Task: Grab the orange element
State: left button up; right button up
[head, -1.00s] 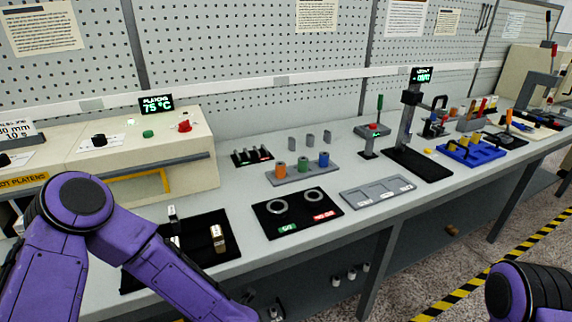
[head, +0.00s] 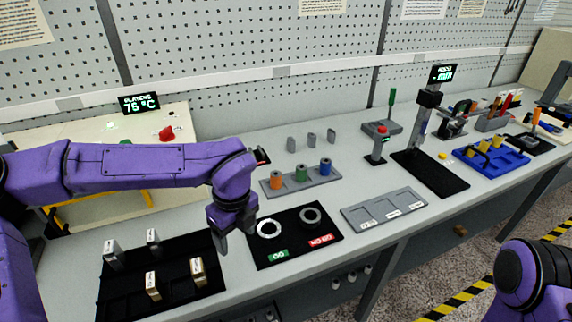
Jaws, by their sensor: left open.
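An orange cylinder (head: 277,181) stands upright at the left end of a grey rack (head: 320,184), beside a green cylinder (head: 301,172) and a blue cylinder (head: 325,167). My left gripper (head: 235,237) points downward, open and empty, over the bench between the black tray and the gauge mat. It is to the left of and nearer than the orange cylinder, apart from it. My right arm shows only in part at the lower right, and its gripper is out of view.
A black mat (head: 290,250) with two rings lies just right of my left gripper. A black tray (head: 130,302) with several small blocks is to its left. A grey three-section tray (head: 384,210) and a black-based height stand (head: 430,172) are further right.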

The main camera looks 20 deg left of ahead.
aim_at(275, 175)
jog(key=i, duration=0.95)
jog(key=u, duration=0.05)
